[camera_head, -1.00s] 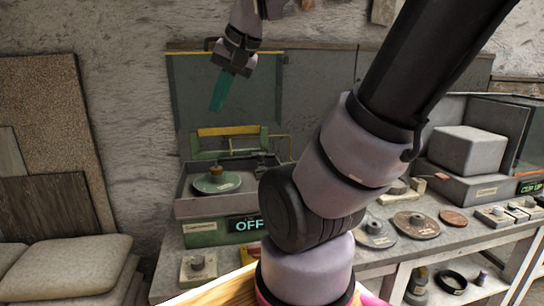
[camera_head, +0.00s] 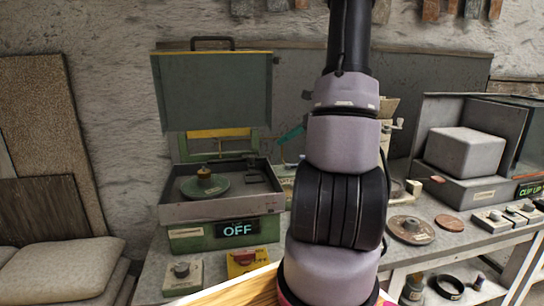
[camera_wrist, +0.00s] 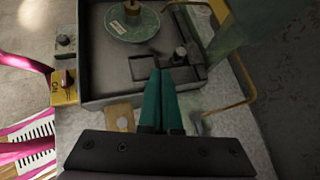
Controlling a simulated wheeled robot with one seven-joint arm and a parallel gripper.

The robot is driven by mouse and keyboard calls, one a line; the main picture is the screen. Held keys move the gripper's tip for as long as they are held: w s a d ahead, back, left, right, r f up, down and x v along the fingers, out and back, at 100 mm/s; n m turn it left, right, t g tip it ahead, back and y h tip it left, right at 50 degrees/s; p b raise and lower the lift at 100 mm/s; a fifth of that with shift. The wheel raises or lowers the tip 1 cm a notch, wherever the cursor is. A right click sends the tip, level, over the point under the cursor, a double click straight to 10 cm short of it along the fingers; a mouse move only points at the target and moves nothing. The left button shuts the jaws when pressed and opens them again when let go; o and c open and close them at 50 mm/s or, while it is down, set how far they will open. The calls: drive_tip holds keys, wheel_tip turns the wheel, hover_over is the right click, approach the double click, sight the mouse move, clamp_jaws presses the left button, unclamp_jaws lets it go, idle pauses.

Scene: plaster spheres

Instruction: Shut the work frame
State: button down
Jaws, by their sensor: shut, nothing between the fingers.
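A green-grey machine box (camera_head: 222,208) with an "OFF" sign stands on the bench, its tall lid (camera_head: 215,92) raised. A yellow-and-green frame (camera_head: 218,133) stands upright at the back of the box, below the lid; I cannot tell for certain that it is the work frame. A yellow bar (camera_wrist: 240,78) shows at the right in the wrist view. Inside the box lies a green disc (camera_head: 207,187) with a brown knob. My gripper (camera_head: 299,132) has teal fingers, shut and empty, right of the box and partly hidden by my arm. In the wrist view the fingertips (camera_wrist: 160,72) overlap the box's edge.
A yellow switch box (camera_head: 247,262) and a grey knob box (camera_head: 183,276) sit before the machine. At right are a grey block (camera_head: 465,152) in an open case, a round plate (camera_head: 411,230) and small switch boxes. Cushions (camera_head: 62,270) lie at left.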

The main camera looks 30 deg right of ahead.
sight(254, 159)
drive_tip(key=d+f+m+t, duration=0.1)
drive_tip(key=d+f+m, duration=0.2)
drive_tip(key=d, duration=0.2)
drive_tip(key=x, duration=0.9)
drive_tip(key=shift+w+a, duration=0.25)
drive_tip(key=shift+a, duration=0.05)
drive_tip(key=shift+w+a+f, duration=0.15)
drive_tip(key=shift+w+a, duration=1.3)
drive_tip(key=shift+a, duration=0.1)
drive_tip(key=w+a, duration=0.3)
drive_tip(key=a, duration=0.7)
drive_tip(key=shift+a, duration=0.45)
